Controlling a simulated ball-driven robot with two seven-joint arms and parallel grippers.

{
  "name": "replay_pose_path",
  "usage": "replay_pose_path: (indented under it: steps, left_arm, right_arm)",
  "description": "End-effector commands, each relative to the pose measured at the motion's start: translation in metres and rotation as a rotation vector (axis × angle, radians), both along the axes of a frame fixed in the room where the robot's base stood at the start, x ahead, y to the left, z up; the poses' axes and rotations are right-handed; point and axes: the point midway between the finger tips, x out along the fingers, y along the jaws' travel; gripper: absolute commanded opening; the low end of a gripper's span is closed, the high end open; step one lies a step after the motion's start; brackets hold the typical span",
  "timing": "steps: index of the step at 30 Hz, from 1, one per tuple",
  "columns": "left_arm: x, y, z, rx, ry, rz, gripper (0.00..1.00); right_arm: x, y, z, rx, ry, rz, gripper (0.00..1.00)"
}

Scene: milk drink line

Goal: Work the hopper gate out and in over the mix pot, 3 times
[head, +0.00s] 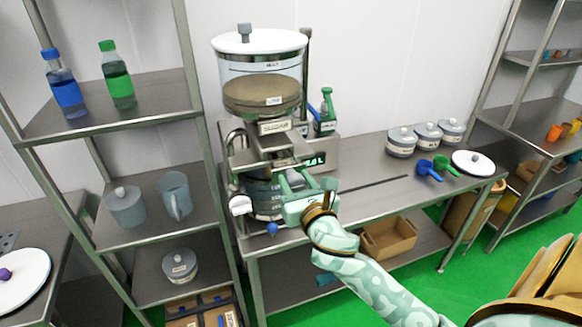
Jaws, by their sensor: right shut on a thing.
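The hopper (262,75) stands on the steel table, a clear cylinder with a white lid and brown powder inside. Below it is a metal gate assembly (268,158). The mix pot (264,197) sits under the gate, partly hidden by my gripper. My right gripper (297,181), pale green, reaches in from the lower right and is shut at the front of the gate, just above and right of the pot. The gate's handle is hidden by the fingers. How far out the gate stands is hard to tell. My left gripper is not in view.
Lidded pots (401,142), a blue scoop (428,171), a green scoop (446,166) and a white plate (473,163) stand on the table's right. A shelf (115,103) with bottles stands close on the left.

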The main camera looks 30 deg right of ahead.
Motion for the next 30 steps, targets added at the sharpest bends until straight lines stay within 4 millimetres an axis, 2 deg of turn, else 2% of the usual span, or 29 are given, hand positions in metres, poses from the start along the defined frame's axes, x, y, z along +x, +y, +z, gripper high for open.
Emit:
replay_pose_path:
  steps: [7, 8, 9, 10, 18, 21, 26, 30]
  left_arm:
    - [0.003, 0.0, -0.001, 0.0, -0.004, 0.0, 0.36]
    - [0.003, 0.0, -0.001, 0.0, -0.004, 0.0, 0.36]
    - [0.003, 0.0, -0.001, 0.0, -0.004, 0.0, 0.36]
    - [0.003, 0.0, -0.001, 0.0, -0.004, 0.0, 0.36]
    - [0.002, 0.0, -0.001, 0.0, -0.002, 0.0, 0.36]
    - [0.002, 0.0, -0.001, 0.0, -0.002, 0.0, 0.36]
    - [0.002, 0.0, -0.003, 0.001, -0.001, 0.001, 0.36]
    - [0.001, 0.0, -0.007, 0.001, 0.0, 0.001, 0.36]
  right_arm:
    - [0.0, 0.001, -0.003, 0.002, 0.004, 0.003, 0.0]
    - [0.0, 0.001, -0.003, 0.002, 0.005, 0.003, 0.45]
    - [0.0, 0.001, -0.003, 0.002, 0.005, 0.003, 0.56]
    - [0.0, 0.001, -0.003, 0.002, 0.005, 0.002, 0.59]
    - [-0.001, 0.001, -0.002, 0.002, 0.003, 0.002, 0.59]
    - [-0.007, 0.002, -0.003, 0.001, 0.003, 0.002, 0.59]
    - [-0.038, 0.01, -0.004, 0.0, 0.005, 0.002, 0.59]
    - [-0.076, 0.019, -0.005, 0.003, 0.007, 0.002, 0.59]
